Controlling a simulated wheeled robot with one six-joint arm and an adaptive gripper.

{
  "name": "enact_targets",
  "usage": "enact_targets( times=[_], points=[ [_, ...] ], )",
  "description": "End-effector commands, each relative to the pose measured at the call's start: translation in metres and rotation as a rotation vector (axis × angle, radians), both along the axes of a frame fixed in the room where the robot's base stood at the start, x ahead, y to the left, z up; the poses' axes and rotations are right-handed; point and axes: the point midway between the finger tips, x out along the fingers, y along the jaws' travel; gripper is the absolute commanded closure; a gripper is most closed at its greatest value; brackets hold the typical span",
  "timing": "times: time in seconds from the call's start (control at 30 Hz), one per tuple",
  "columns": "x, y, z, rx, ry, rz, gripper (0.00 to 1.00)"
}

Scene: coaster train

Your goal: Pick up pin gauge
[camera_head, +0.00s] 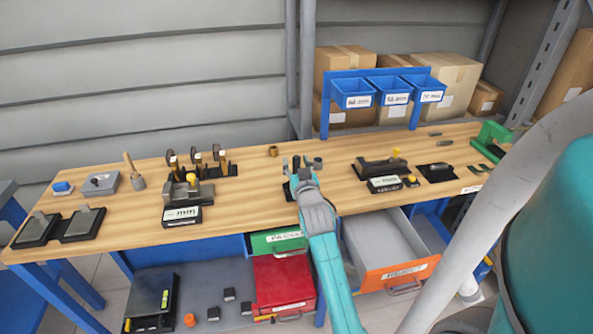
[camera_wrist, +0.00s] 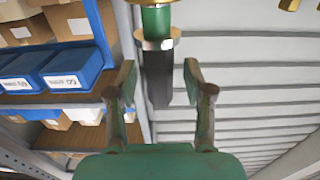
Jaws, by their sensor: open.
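My gripper (camera_head: 297,172) is open over the middle of the wooden workbench (camera_head: 345,152). In the wrist view, its two fingers (camera_wrist: 158,85) stand apart. An upright piece that looks like the pin gauge (camera_wrist: 157,75) has a dark grey shaft, a green middle and brass-coloured rings. Its dark end shows in the gap between the fingers; I cannot tell whether it is between them or beyond them. No finger visibly touches it. In the head view, my gripper largely hides this spot.
A dark cylinder (camera_head: 318,163) stands just right of my gripper, and a small brass piece (camera_head: 273,151) stands behind left. Blue bins (camera_head: 388,90) hang behind. An orange-fronted drawer (camera_head: 400,272) is open.

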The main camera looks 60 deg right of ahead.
Motion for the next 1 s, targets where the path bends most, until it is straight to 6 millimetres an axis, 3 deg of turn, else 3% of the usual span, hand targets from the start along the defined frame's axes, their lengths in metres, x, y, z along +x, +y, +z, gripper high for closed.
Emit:
enact_targets(
  times=[0.17, 0.4, 0.77, 1.0],
  points=[
    [0.0, 0.0, 0.0, 0.0, 0.0, 0.0, 0.48],
    [0.0, 0.0, 0.0, 0.0, 0.0, 0.0, 1.0],
    [0.0, 0.0, 0.004, -0.002, -0.002, 0.0, 1.0],
    [0.0, 0.0, 0.039, -0.005, -0.004, 0.0, 1.0]
  ],
)
